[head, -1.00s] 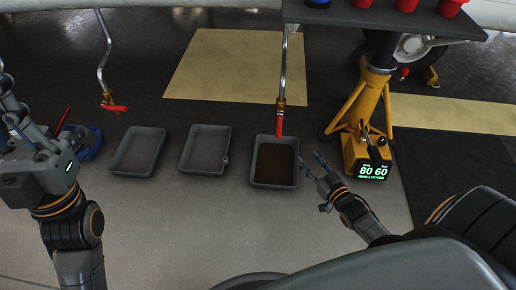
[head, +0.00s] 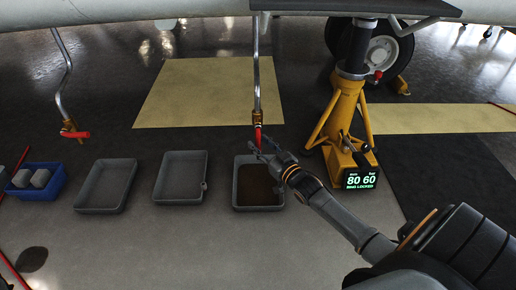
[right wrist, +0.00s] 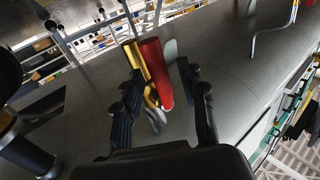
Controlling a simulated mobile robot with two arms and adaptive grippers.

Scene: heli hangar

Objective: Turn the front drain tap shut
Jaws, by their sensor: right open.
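Two drain taps hang on metal pipes from the aircraft belly. The nearer-to-centre tap (head: 257,133) has its red handle pointing down, in line with its pipe, above a grey tray (head: 235,184) with dark brown liquid in it. The left tap (head: 74,134) has its red handle lying crosswise. My right gripper (head: 264,150) is at the centre tap's handle. In the right wrist view the red handle (right wrist: 154,70) with its brass body (right wrist: 133,53) shows between the two open fingers (right wrist: 168,95); I cannot tell if they touch. My left gripper is out of view.
Two empty grey trays (head: 181,203) (head: 106,211) stand to the left, with a blue bin (head: 38,196) holding pale blocks. A yellow jack (head: 340,108) with a lit display (head: 361,181) stands to the right. A dark surface (head: 400,9) overhangs at the top.

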